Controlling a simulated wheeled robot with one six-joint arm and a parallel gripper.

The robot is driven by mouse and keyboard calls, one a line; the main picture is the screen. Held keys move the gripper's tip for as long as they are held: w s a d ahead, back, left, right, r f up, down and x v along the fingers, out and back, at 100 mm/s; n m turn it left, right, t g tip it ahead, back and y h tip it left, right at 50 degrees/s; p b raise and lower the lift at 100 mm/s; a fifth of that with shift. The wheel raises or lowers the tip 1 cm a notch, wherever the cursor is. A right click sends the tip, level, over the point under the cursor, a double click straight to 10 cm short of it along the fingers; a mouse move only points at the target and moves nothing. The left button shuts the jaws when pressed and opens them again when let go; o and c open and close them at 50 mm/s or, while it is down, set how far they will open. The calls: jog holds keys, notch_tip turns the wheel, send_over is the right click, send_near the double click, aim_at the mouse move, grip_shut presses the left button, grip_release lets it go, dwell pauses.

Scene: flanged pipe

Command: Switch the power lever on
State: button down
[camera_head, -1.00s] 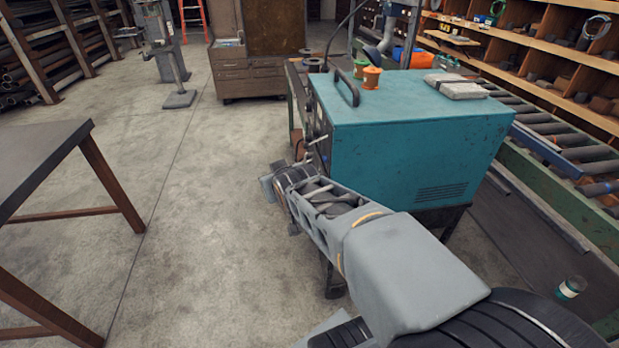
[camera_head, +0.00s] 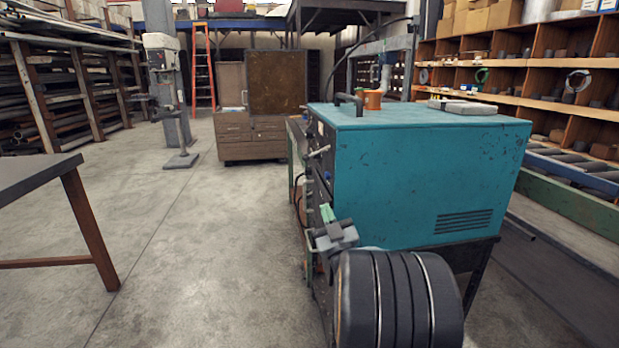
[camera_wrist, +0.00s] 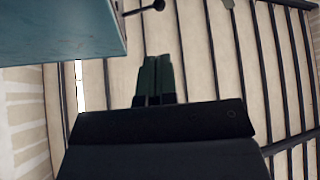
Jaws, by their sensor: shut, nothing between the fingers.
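A teal power unit (camera_head: 420,175) stands right of centre in the head view. Its dark front panel faces left and shows only at a steep angle. A pale lever (camera_head: 319,151) sticks out from the upper part of that panel. In the wrist view, a dark rod with a round knob (camera_wrist: 158,5) juts from beside the teal casing (camera_wrist: 60,30) at the top; it looks like the lever. My gripper (camera_head: 327,213) is beside the panel, below the lever, pointing up. In the wrist view its dark green fingers (camera_wrist: 157,75) are together and empty, apart from the knob.
A grey-topped table (camera_head: 35,180) stands at the left. A wooden cabinet (camera_head: 250,135) is behind. An orange spool (camera_head: 373,99) and a grey item (camera_head: 462,106) lie on the unit. The floor between table and unit is clear. Shelves and a roller conveyor are at the right.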

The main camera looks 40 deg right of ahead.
jog(key=shift+w+r, duration=0.1)
jog(key=p+x, duration=0.1)
jog(key=x, duration=1.2)
jog(key=shift+w+r, duration=0.25)
jog(key=shift+w, duration=0.05)
